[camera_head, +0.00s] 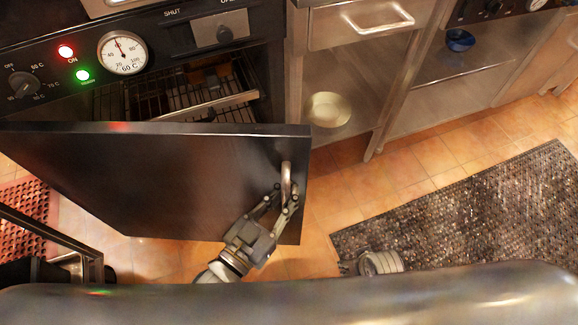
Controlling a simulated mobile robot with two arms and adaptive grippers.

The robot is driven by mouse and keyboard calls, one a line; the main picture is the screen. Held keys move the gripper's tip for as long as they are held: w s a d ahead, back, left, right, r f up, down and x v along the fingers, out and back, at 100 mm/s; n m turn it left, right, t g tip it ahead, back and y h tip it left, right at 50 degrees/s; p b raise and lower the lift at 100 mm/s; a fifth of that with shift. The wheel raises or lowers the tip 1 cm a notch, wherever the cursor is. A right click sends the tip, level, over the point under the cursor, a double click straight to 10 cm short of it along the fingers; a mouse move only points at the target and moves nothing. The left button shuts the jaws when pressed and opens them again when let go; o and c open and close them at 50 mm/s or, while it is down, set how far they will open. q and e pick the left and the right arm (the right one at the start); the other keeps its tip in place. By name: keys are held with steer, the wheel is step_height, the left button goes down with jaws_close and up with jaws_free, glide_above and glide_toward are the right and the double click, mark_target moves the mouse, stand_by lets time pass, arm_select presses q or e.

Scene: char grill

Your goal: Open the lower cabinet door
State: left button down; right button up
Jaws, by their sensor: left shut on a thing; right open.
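The lower cabinet door (170,180) is a dark metal panel on the left. It stands swung out from the cabinet, and wire racks (195,100) show in the opening behind its top edge. A curved metal handle (286,175) is fixed near the door's right edge. My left gripper (285,195) is shut on this handle, at its lower part. My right gripper (352,266) is low in the middle, over the floor by the mat's edge and apart from the door. Its fingers are mostly hidden.
A control panel with a dial gauge (122,53) and lit lamps is above the opening. A drawer (365,22) and a shelf with a pale bowl (328,110) are to the right. A dark mat (480,215) covers the floor at right. Bare tiles lie between.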

arm_select(q)
steer(key=s+a+m+g+h+p, duration=0.1)
steer(key=s+a, duration=0.1)
steer(key=s, duration=0.5)
steer(key=shift+s+m+h, duration=0.3)
steer(key=shift+h, duration=0.1)
arm_select(e)
steer(key=s+f, duration=0.1)
steer(key=f, duration=0.2)
steer(key=s+f, duration=0.1)
steer(key=f, duration=0.1)
steer(key=shift+s+d+f, duration=0.15)
steer(key=shift+s, duration=0.15)
arm_select(q)
steer(key=shift+r, duration=0.1)
steer(key=c, duration=1.6)
jaws_free()
steer(key=shift+a, duration=0.15)
steer(key=shift+s, duration=0.15)
steer(key=v, duration=1.1)
steer(key=shift+s+a+r, duration=0.15)
steer(key=shift+s+a, duration=0.05)
steer(key=shift+a, duration=0.15)
arm_select(e)
steer(key=shift+c, duration=0.2)
